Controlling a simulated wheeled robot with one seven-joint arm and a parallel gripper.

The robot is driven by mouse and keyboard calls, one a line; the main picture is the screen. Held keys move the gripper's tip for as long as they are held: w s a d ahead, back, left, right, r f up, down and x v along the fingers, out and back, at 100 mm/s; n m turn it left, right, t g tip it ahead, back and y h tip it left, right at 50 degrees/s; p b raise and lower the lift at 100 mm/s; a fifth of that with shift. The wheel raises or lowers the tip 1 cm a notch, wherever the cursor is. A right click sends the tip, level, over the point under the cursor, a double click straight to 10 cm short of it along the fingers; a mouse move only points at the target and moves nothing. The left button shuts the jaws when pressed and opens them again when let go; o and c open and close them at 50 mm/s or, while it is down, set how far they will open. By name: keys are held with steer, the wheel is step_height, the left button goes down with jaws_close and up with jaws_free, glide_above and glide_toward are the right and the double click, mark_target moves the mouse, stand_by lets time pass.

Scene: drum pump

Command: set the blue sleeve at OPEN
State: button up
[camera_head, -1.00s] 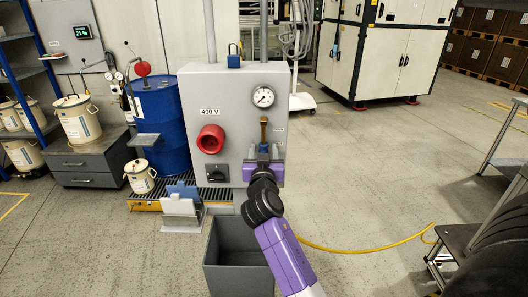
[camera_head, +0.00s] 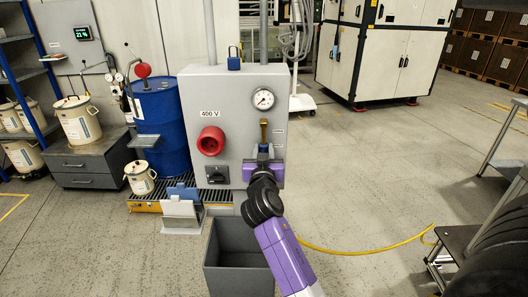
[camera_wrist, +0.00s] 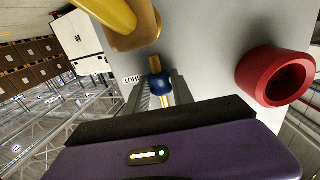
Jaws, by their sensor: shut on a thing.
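The blue sleeve (camera_wrist: 158,84) sits around a thin brass rod, between the two fingers of my gripper (camera_wrist: 162,92) in the wrist view. The gripper is shut on it. In the head view my gripper (camera_head: 263,155) is at the front of the grey cabinet, with the upright brass piece (camera_head: 263,130) above it; the sleeve is hard to make out there. The wrist picture is upside down. A SHUT label (camera_wrist: 132,79) is beside the sleeve.
A large brass fitting (camera_wrist: 130,22) is close to the sleeve. A red knob (camera_head: 210,141), a black switch (camera_head: 217,174) and a gauge (camera_head: 263,98) are on the grey cabinet (camera_head: 230,105). A grey bin (camera_head: 238,258) stands below my arm. A yellow hose (camera_head: 370,250) lies on the floor.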

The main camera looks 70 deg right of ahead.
mark_target(263, 140)
steer(key=shift+r+p, duration=0.5)
steer(key=shift+r, duration=1.4)
steer(key=o, duration=1.1)
steer(key=shift+o, duration=0.2)
steer(key=shift+f, duration=0.15)
steer(key=shift+f, duration=0.1)
steer(key=shift+v, duration=0.9)
steer(key=b+v, duration=0.2)
steer(key=v, duration=0.5)
steer(key=shift+s+a, duration=0.1)
steer(key=shift+a, duration=0.05)
